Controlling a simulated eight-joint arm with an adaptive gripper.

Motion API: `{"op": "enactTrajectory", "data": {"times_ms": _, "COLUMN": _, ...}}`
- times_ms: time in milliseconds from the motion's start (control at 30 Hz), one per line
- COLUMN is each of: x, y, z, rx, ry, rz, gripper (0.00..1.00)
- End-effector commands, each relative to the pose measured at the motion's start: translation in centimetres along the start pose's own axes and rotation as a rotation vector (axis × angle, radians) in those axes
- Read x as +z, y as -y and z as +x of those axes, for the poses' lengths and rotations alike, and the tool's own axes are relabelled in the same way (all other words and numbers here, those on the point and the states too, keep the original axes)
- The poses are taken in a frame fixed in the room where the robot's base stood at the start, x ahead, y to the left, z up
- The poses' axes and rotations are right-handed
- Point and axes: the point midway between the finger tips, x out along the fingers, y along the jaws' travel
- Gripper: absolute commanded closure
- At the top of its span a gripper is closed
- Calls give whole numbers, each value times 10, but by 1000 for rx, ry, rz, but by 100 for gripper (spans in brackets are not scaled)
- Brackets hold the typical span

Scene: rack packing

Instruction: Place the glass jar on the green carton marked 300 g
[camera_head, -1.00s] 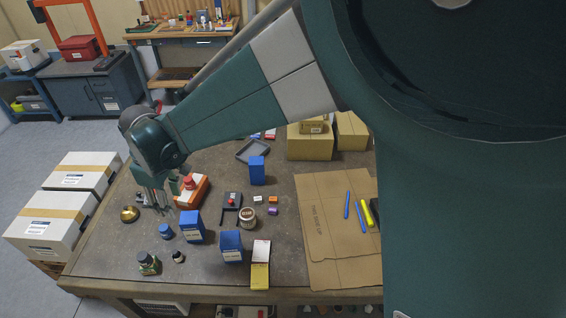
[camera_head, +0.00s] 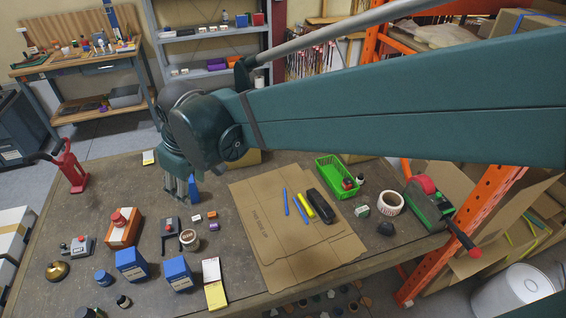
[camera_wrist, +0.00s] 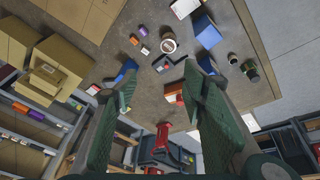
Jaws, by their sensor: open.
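A dark jar with a green band, possibly the glass jar, shows in the wrist view (camera_wrist: 250,69); in the head view only its top (camera_head: 90,312) shows at the bottom edge. I cannot make out a green carton marked 300 g; a small green-and-white block (camera_head: 361,210) lies right of the cardboard, its marking too small to read. My gripper (camera_head: 181,192) is open and empty above the far middle of the bench, pointing down, partly in front of a blue box (camera_head: 195,183). In the wrist view its fingers (camera_wrist: 157,92) are spread apart, well away from the dark jar.
Blue cartons (camera_head: 131,264), a labelled round tub (camera_head: 189,240) and small blocks crowd the front left. Flat cardboard (camera_head: 285,235) with pens covers the middle. A green basket (camera_head: 338,176), tape roll (camera_head: 390,203) and tape dispenser (camera_head: 430,204) stand right. A red stand (camera_head: 68,167) is far left.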

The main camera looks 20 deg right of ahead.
Motion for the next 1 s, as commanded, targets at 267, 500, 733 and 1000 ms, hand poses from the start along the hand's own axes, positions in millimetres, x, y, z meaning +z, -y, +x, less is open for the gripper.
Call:
{"op": "enactTrajectory", "data": {"times_ms": 267, "x": 59, "y": -40, "z": -30, "rx": 52, "ry": -47, "rz": 164, "gripper": 58}}
{"op": "enactTrajectory", "data": {"times_ms": 500, "x": 110, "y": -66, "z": -50, "rx": 98, "ry": -89, "rz": 302, "gripper": 58}}
{"op": "enactTrajectory", "data": {"times_ms": 733, "x": 160, "y": -83, "z": -64, "rx": 144, "ry": -131, "rz": 433, "gripper": 58}}
{"op": "enactTrajectory", "data": {"times_ms": 1000, "x": 218, "y": -96, "z": -76, "rx": 200, "ry": -183, "rz": 582, "gripper": 58}}
